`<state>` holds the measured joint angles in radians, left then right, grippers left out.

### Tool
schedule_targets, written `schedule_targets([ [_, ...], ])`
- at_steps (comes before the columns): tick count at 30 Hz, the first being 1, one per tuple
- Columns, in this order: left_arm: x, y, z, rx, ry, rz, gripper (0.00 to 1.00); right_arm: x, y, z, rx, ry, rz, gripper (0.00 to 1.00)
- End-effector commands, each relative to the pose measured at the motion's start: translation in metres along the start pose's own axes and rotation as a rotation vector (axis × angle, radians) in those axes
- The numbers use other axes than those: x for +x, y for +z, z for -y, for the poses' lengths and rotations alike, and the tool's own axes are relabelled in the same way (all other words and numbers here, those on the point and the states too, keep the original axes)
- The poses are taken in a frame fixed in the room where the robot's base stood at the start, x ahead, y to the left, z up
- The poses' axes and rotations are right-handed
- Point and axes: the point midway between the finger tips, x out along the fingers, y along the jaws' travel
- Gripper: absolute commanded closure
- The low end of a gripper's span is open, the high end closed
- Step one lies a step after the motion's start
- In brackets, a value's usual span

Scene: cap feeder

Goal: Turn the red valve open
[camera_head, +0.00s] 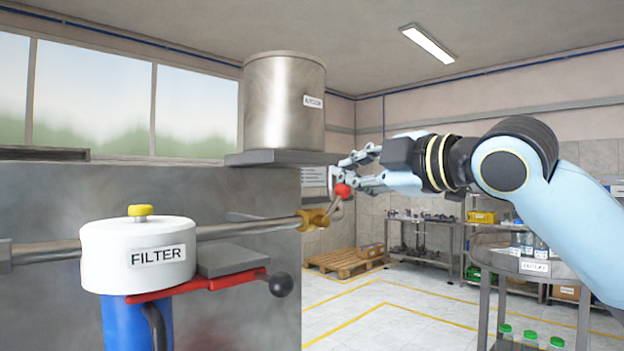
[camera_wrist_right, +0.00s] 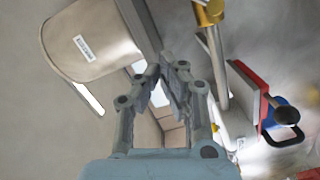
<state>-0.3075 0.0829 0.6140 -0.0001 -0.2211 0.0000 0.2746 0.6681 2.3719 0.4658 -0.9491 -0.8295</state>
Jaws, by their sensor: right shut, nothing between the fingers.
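The red valve's ball-shaped handle end (camera_head: 343,191) sits on a short lever that slants up from a brass valve body (camera_head: 314,219) on the grey pipe. In the right wrist view the brass body (camera_wrist_right: 208,12) shows at the top edge, and I cannot make out the red ball there. My right gripper (camera_head: 345,169) is just above and beside the red ball; I cannot tell if they touch. Its fingertips come together in the right wrist view (camera_wrist_right: 166,72), with nothing held between them. My left gripper is not in view.
A metal tank (camera_head: 284,110) stands on a ledge behind the valve. A white filter (camera_head: 139,255) with a yellow knob and a red arm (camera_head: 190,290) is at the left. A trolley (camera_head: 480,252) with bottles stands at the right. Open floor lies between.

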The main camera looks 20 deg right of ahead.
Motion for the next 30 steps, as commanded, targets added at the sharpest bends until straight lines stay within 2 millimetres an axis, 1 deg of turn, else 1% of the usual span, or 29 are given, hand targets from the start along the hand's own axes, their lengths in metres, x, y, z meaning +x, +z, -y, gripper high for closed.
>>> schedule_targets([
  [1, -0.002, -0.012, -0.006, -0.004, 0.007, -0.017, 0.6, 0.003, 0.0, -0.001, 0.006, 0.001, 0.0, 1.0],
  [3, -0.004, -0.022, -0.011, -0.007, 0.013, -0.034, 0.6, 0.01, -0.001, -0.002, 0.01, 0.002, -0.001, 1.0],
  [6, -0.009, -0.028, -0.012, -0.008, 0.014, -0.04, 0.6, 0.023, -0.002, -0.002, 0.014, 0.001, -0.004, 1.0],
  [8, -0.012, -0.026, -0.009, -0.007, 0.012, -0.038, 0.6, 0.035, -0.002, -0.003, 0.016, 0.001, -0.003, 1.0],
  [14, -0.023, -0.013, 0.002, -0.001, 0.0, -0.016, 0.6, 0.073, -0.003, -0.002, 0.015, -0.002, -0.004, 1.0],
  [19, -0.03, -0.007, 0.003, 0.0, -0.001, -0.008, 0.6, 0.101, -0.002, -0.001, 0.011, -0.004, -0.003, 1.0],
  [21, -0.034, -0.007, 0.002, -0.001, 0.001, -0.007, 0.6, 0.094, 0.012, 0.0, 0.0, -0.005, 0.002, 1.0],
  [24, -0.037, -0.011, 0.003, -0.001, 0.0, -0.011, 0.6, 0.09, 0.022, 0.0, 0.002, -0.004, 0.001, 1.0],
  [27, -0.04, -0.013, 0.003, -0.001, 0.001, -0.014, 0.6, 0.087, 0.031, 0.001, 0.004, -0.004, 0.0, 1.0],
  [30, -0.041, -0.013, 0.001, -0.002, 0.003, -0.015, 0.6, 0.085, 0.035, 0.001, 0.006, -0.003, -0.002, 1.0],
])
